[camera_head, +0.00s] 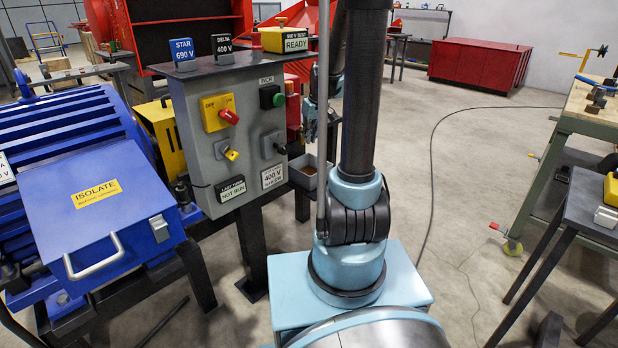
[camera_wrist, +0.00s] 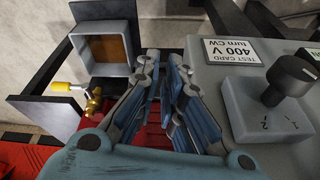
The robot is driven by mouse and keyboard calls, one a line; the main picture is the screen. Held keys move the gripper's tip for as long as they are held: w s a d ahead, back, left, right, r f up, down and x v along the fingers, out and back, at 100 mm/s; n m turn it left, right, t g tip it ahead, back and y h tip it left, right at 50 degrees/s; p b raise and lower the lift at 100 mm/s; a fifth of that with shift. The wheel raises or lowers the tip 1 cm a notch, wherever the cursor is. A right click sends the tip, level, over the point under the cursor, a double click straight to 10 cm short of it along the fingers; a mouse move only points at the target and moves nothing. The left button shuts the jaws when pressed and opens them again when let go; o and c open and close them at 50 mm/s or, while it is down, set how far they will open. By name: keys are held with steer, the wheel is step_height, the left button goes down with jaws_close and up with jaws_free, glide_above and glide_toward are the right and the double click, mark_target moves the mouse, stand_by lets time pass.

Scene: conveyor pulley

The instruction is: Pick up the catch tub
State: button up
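The catch tub (camera_wrist: 75,52) is a small square grey box, open at the top, with a brown interior. In the wrist view it is at the upper left, left of my fingertips and apart from them. In the head view the tub (camera_head: 298,180) shows low behind the grey control panel, partly hidden by the panel and my arm. My gripper (camera_wrist: 166,60) has its two fingers apart with nothing between them. In the head view my gripper (camera_head: 311,132) is partly hidden behind my arm, above the tub.
The grey control panel (camera_head: 203,137) with switches and a "400 V" test card (camera_wrist: 234,51) stands close to my fingers on the right in the wrist view. A brass valve with a yellow handle (camera_wrist: 68,87) is just below the tub. A blue motor housing (camera_head: 100,200) stands left.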

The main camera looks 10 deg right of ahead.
steer(key=w+f+n, duration=0.1)
steer(key=w+f, duration=0.6)
steer(key=w, duration=0.4)
steer(key=n+y, duration=0.1)
steer(key=n, duration=0.1)
glide_toward(294, 181)
steer(key=shift+f+t, duration=0.3)
steer(key=shift+f, duration=0.5)
steer(key=shift+x, duration=2.65)
steer(key=shift+a, duration=0.1)
jaws_close()
steer(key=shift+r, duration=0.2)
